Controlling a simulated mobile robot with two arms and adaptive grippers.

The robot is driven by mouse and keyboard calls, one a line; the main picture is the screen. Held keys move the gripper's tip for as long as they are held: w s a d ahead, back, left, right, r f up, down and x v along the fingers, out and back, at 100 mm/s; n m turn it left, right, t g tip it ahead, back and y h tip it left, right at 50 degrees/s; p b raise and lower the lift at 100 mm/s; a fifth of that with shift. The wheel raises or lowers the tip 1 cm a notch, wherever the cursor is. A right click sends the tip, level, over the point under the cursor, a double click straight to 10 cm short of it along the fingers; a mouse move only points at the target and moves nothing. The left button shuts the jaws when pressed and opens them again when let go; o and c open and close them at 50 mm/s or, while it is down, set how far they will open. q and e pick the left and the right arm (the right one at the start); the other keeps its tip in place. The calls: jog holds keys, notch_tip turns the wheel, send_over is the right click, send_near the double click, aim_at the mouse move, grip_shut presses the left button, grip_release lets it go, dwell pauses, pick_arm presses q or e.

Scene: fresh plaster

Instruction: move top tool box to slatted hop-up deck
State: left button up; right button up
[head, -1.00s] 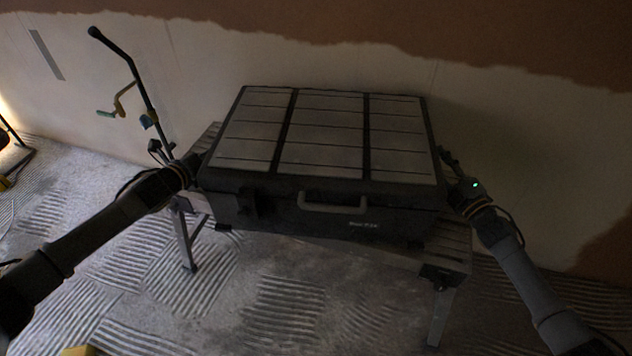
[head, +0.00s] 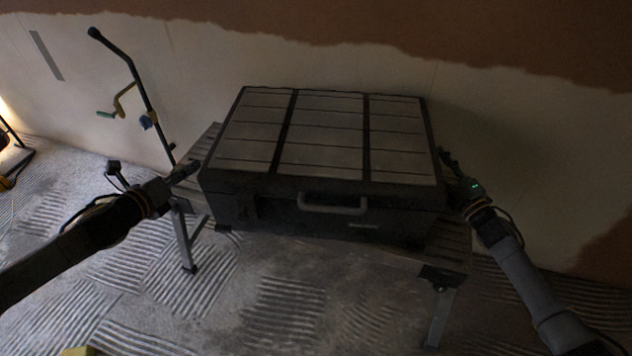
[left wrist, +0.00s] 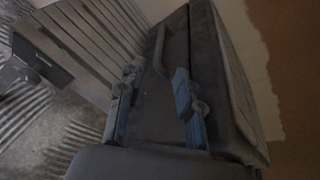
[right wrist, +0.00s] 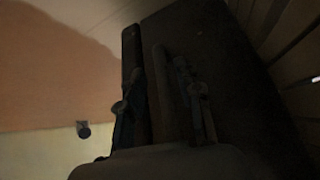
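The tool box (head: 320,145) is a large dark case with grey lid panels and a front handle (head: 332,204). It rests level on the slatted hop-up deck (head: 455,240), covering most of it. My left gripper (head: 190,168) is off the box's left end, open and empty. In the left wrist view its blue-padded fingers (left wrist: 155,105) stand apart, with the box's end handle (left wrist: 161,45) ahead of them. My right gripper (head: 450,165) is at the box's right end. In the right wrist view its fingers (right wrist: 160,110) stand apart on either side of a dark bar, seemingly the end handle.
The deck stands on metal legs (head: 184,240) against the part-plastered wall (head: 520,130). A dark pole with a crank (head: 128,95) leans behind left. The ridged floor (head: 285,310) in front is clear except for a yellow object at the bottom edge.

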jog(key=shift+s, duration=0.1)
jog(key=shift+s+d+f, duration=0.15)
jog(key=shift+s+d, duration=0.05)
jog(key=shift+s, duration=0.15)
pick_arm(q)
jog(key=shift+s+a+r, duration=0.1)
jog(key=shift+s, duration=0.15)
pick_arm(e)
jog(key=v, duration=1.1)
